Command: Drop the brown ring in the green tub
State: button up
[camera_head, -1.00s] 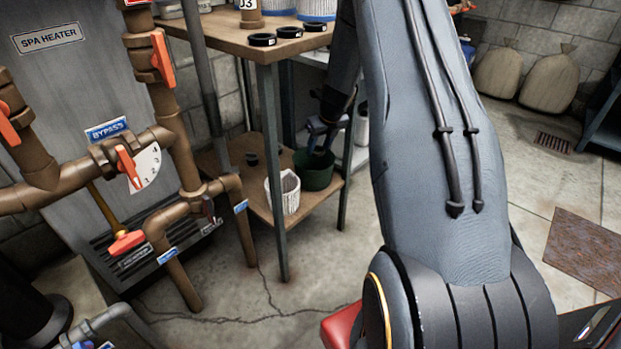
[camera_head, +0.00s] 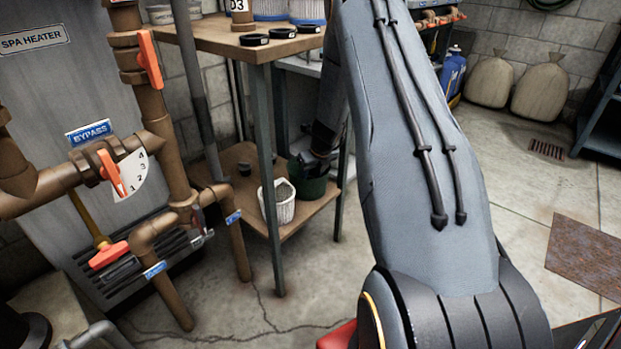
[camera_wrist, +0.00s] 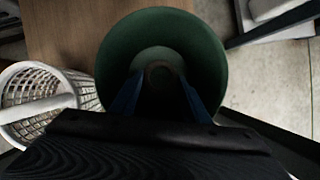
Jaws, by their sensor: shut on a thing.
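The green tub (camera_head: 313,189) stands on the lower shelf of the wooden bench. In the wrist view its round mouth (camera_wrist: 116,55) is seen from above, with its pale bottom inside. My gripper (camera_wrist: 160,84) points down over the tub, its two blue fingers within the outline of the mouth. They are shut on the brown ring (camera_wrist: 159,67), a small dark brown shape between the fingertips. I cannot tell how far the ring is above the bottom. In the head view the gripper is partly hidden and the ring is not visible.
A white slatted basket (camera_head: 278,205) stands just left of the tub, close to it, and also shows in the wrist view (camera_wrist: 42,98). The bench's upper top (camera_head: 215,36) holds black rings and is overhead. Bench legs (camera_head: 269,180) stand nearby.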

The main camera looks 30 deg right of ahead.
jog(key=shift+f, duration=0.6)
jog(key=o, duration=0.7)
jog(key=shift+o, duration=0.2)
jog(key=p+v, duration=0.4)
jog(key=v, duration=0.9)
jog(key=shift+w+r+p, duration=0.2)
jog(key=shift+w+p, duration=0.05)
jog(key=shift+p, duration=0.15)
jog(key=shift+s, duration=0.1)
